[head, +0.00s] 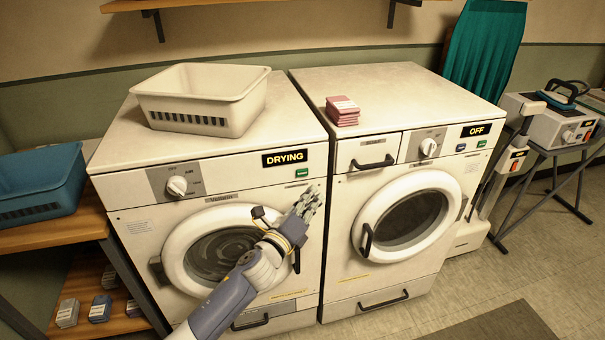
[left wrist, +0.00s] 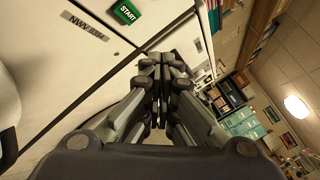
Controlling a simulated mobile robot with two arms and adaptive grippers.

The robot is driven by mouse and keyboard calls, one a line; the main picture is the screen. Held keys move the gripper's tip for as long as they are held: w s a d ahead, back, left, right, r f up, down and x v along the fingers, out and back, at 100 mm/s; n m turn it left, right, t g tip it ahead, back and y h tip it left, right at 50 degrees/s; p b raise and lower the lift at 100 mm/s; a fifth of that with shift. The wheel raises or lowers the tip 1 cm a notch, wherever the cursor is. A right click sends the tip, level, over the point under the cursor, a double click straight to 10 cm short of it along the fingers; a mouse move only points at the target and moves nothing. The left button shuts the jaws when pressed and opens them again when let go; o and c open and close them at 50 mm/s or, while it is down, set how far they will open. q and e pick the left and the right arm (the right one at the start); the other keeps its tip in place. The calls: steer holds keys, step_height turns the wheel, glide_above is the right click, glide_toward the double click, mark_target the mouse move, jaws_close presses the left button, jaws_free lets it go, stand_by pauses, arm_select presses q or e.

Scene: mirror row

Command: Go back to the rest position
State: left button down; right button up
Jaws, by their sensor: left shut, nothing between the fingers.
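My left gripper (head: 308,202) is shut and empty in the head view, raised in front of the right edge of the left machine, whose display reads DRYING (head: 285,158). Its fingers also show together in the left wrist view (left wrist: 162,62), with nothing between them. My left arm comes in from the bottom and covers part of the round door (head: 222,244) of that machine. The door looks closed. A green START button (left wrist: 127,12) shows at the top of the left wrist view. My right gripper does not show in either view.
The right machine (head: 412,215) shows OFF. A white basket (head: 201,118) and pink packets (head: 342,110) stand on top of the machines. A blue basket (head: 38,190) sits on the shelf at left. An ironing station (head: 548,125) stands at right. Floor (head: 470,310) is open at front right.

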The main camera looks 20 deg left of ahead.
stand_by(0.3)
arm_select(q)
steer(key=s+a+f+n+g+y, duration=0.15)
steer(key=f+n, duration=0.25)
steer(key=f, duration=0.6)
steer(key=s+a+f+n+g+y, duration=0.1)
steer(key=s+a+f+n+g, duration=0.15)
steer(key=f, duration=0.75)
steer(key=s+a+f+n+g+y, duration=0.1)
steer(key=s+f+n+g, duration=0.25)
steer(key=s+f, duration=0.55)
steer(key=s+a+f+n+g, duration=0.15)
steer(key=s+f+n, duration=0.45)
steer(key=f, duration=0.6)
steer(key=s+f+n+g, duration=0.2)
steer(key=s+f, duration=0.4)
steer(key=s, duration=0.7)
steer(key=s+d+f+n+g, duration=0.1)
steer(key=s+f+n+g, duration=0.2)
steer(key=s, duration=1)
steer(key=s+f+n+g, duration=0.3)
steer(key=s+f+n, duration=0.2)
steer(key=s, duration=0.8)
step_height(320, 180, down, 4)
steer(key=shift+s+d+r, duration=0.15)
steer(key=shift+s+d, duration=0.15)
steer(key=shift+d, duration=0.1)
steer(key=shift+y, duration=0.25)
